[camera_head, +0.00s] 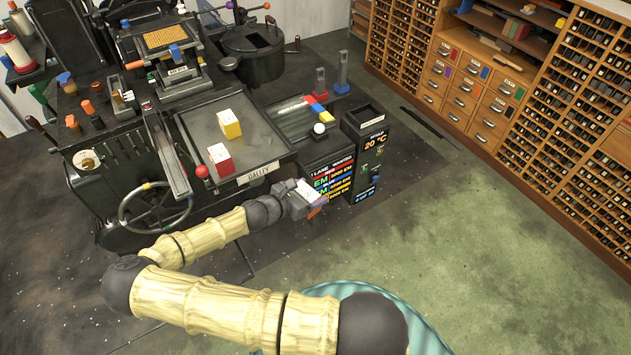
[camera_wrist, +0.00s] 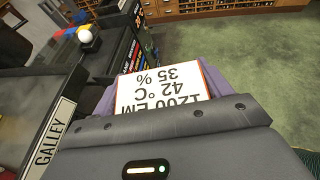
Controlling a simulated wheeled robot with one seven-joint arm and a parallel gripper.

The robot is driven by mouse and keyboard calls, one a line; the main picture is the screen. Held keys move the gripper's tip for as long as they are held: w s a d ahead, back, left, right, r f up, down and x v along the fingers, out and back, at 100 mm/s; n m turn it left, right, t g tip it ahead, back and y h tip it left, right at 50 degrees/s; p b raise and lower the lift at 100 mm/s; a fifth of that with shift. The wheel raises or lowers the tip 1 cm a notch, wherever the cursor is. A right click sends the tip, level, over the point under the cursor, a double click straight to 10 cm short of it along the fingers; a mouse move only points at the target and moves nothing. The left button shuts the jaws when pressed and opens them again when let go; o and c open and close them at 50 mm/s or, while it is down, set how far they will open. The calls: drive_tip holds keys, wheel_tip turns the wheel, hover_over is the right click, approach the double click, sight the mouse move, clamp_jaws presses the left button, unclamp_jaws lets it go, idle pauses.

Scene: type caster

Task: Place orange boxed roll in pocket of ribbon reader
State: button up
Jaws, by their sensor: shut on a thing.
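The orange boxed roll (camera_wrist: 165,92) is between the jaws of my gripper (camera_wrist: 150,108). In the wrist view its white face shows an orange edge and upside-down print reading "1200 EM", "42 °C", "35 %". In the head view my gripper (camera_head: 308,200) holds the white-topped box (camera_head: 307,189) in the air, just off the front right corner of the galley tray. A black cabinet (camera_head: 369,150) with a recessed top, a "20 °C" display and a coloured panel stands right behind it, apart from it. It may be the ribbon reader; no name on it is readable.
A red box (camera_head: 220,160) and a yellow box (camera_head: 229,124) stand on the galley tray (camera_head: 255,152). A white ball (camera_head: 319,129) and coloured blocks (camera_head: 318,109) lie on the bench beyond. Wooden drawers (camera_head: 480,95) line the back right.

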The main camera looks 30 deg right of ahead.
drive_tip(key=f+n+t, duration=0.1)
drive_tip(key=w+f+n+t+y, duration=0.1)
drive_tip(key=f+n+t, duration=0.1)
drive_tip(key=a+f+n+t+y, duration=0.1)
drive_tip(key=shift+w+f+n+t, duration=0.2)
drive_tip(key=shift+f+n+t, duration=0.1)
drive_tip(key=shift+f, duration=0.1)
drive_tip(key=n+t+y, duration=0.1)
drive_tip(key=w+a+n+t+y, duration=0.1)
drive_tip(key=shift+w+a+f+n+t+y, duration=0.1)
drive_tip(key=shift+w+f+n+t+y, duration=0.05)
drive_tip(key=shift+f+n+t+y, duration=0.2)
drive_tip(key=shift+w+a+r+n+t+y, duration=0.15)
drive_tip(key=shift+a+n+t+y, duration=0.1)
drive_tip(key=shift+n+y, duration=0.25)
drive_tip(key=shift+w+a+r+n+t+y, duration=0.1)
drive_tip(key=shift+w+a+n+t+y, duration=0.1)
drive_tip(key=shift+n+y, duration=0.25)
drive_tip(key=a+r+n+t+y, duration=0.1)
drive_tip(key=a+r+n+y, duration=0.3)
drive_tip(key=n+y, duration=0.1)
drive_tip(key=shift+w+r+n+t+y, duration=0.2)
drive_tip(key=shift+r+n+t+y, duration=0.2)
drive_tip(key=shift+y, duration=0.4)
drive_tip(key=shift+w+d+f, duration=0.1)
drive_tip(key=shift+d, duration=0.05)
